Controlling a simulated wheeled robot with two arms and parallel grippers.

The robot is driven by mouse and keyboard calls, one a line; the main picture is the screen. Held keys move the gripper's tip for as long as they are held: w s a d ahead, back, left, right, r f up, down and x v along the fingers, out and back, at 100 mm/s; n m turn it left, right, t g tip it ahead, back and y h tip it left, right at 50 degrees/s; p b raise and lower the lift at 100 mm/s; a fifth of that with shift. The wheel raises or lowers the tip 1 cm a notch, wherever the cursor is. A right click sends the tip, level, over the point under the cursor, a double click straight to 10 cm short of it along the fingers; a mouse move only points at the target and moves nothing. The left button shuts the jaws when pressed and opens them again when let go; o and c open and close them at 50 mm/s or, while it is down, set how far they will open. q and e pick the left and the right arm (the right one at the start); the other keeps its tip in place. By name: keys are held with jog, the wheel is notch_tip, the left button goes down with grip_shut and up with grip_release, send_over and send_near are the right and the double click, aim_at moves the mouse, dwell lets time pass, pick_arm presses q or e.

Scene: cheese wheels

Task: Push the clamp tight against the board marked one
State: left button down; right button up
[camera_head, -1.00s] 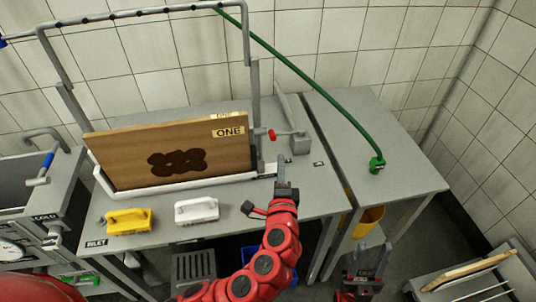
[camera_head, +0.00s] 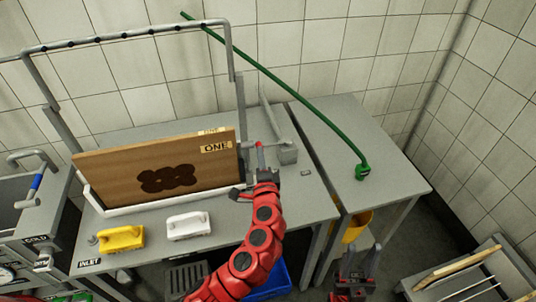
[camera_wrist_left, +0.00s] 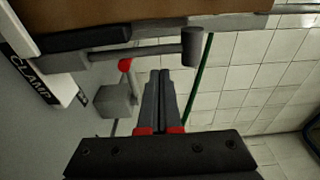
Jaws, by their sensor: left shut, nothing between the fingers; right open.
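The board marked ONE (camera_head: 160,168) is brown with a dark blot and stands in a white holder on the grey table. Its edge fills the top of the left wrist view (camera_wrist_left: 150,10). The clamp (camera_wrist_left: 150,52), with a grey bar, dark end pieces and a red knob, lies beside the board, near the CLAMP label. Its grey block (camera_head: 287,154) shows right of the board. I cannot tell whether the clamp touches the board. My left gripper (camera_head: 261,160) is shut and empty just by the clamp, its fingers (camera_wrist_left: 160,74) below the bar. My right gripper (camera_head: 357,255) is open, low beside the table.
A yellow-handled brush (camera_head: 121,238) and a white one (camera_head: 188,225) lie in front of the board. A green hose (camera_head: 300,95) runs over to the right table (camera_head: 395,185), which is mostly clear. A rack with boards (camera_head: 460,272) stands at lower right.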

pick_arm(q)
jog(key=shift+s+a, duration=0.45)
jog(key=shift+a, duration=0.3)
jog(key=shift+a, duration=0.1)
jog(key=shift+s+a, duration=0.3)
jog(key=shift+a, duration=0.35)
